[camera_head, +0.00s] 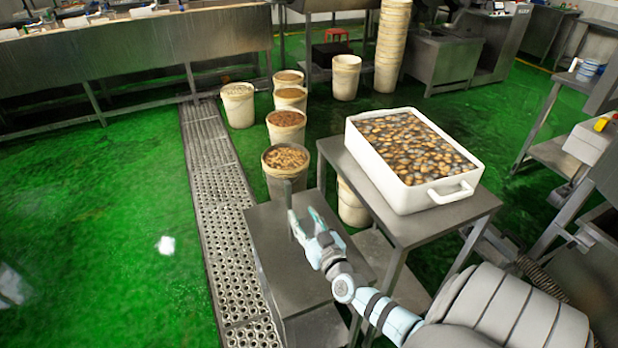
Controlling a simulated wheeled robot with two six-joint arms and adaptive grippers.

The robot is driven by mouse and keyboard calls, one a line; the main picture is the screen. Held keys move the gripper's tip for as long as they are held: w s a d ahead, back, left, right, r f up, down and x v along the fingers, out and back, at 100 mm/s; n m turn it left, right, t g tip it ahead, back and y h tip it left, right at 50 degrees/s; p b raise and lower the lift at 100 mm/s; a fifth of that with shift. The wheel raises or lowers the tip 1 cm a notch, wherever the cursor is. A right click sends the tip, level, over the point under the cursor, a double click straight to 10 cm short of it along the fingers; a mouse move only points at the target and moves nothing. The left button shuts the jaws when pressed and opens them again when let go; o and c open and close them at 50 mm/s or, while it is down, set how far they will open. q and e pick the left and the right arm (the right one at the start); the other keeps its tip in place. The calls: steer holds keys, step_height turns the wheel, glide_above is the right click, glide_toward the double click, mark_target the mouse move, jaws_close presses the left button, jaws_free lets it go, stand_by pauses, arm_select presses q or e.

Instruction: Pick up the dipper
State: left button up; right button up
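My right gripper (302,213) reaches in from the lower right, over the low steel table (270,258). Its two fingers are spread apart, with no object visible between them. A thin grey upright piece (288,195) stands just left of the fingertips. It looks like the handle of the dipper, but its bowl cannot be made out. I cannot tell whether the fingers touch it. My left gripper is not in view.
A white tub (376,178) of brown pieces sits on a higher steel table (478,205) at right. A bucket (285,178) of similar pieces stands behind the low table, with several more beyond. A perforated floor drain (222,215) runs along the left; green floor there is clear.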

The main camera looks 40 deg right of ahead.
mark_target(290, 201)
steer(key=b+x, duration=0.1)
steer(key=x, duration=0.2)
steer(key=b+x, duration=0.1)
steer(key=x, duration=0.2)
steer(key=b+x, duration=0.1)
steer(key=x, duration=0.2)
steer(key=shift+w+a+f+b, duration=0.15)
steer(key=shift+a+f+b, duration=0.1)
steer(key=shift+f+b, duration=0.15)
steer(key=shift+w+d+r, duration=0.1)
steer(key=shift+w+r, duration=0.05)
steer(key=shift+w, duration=0.1)
steer(key=shift+c, duration=0.2)
steer(key=shift+r, duration=0.1)
jaws_close()
